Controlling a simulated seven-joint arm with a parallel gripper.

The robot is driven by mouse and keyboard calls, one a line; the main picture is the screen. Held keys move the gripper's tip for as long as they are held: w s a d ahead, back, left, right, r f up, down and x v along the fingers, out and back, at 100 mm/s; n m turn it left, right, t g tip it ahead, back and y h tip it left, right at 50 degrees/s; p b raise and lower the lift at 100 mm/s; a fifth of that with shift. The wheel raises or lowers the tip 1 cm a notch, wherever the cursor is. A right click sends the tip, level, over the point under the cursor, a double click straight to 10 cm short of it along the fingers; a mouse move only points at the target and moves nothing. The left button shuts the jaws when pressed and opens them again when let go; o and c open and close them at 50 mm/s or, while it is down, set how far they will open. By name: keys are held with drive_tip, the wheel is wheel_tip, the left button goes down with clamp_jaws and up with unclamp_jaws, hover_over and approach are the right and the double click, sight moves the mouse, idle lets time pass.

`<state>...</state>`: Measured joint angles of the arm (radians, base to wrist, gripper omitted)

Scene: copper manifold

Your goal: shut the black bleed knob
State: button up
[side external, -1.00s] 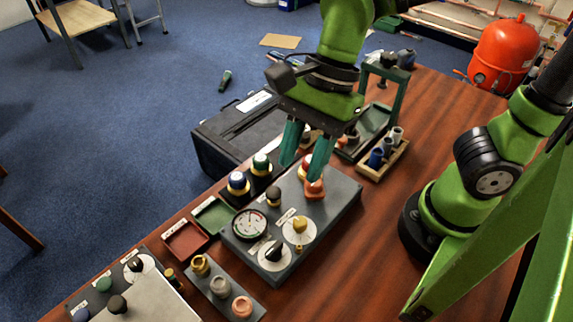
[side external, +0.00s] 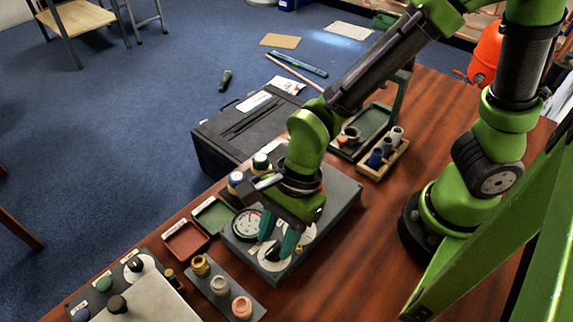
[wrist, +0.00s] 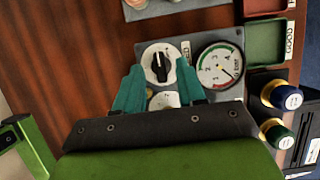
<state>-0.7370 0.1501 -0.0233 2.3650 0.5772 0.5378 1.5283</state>
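The black knob (wrist: 158,67) sits on a round white dial plate on the grey box (wrist: 228,110). In the wrist view its long grip runs roughly up and down, slightly tilted. In the side view the black knob (side external: 271,253) shows just below my fingers. My gripper (wrist: 159,72) is open and empty. Its teal fingertips lie left and right of the knob in the wrist view; contact and exact height cannot be told. In the side view my gripper (side external: 279,242) points down over the box's front end. A label beside the dial is not fully readable.
The gauge (wrist: 220,65) is right of the knob. Another white dial (wrist: 164,100) is partly hidden between my fingers. A red tray (side external: 186,240) and green tray (side external: 213,216) stand left of the box, with a strip of fittings (side external: 220,287) in front.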

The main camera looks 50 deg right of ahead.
drive_tip(key=shift+a+f, duration=0.25)
drive_tip(key=shift+f, duration=0.4)
clamp_jaws()
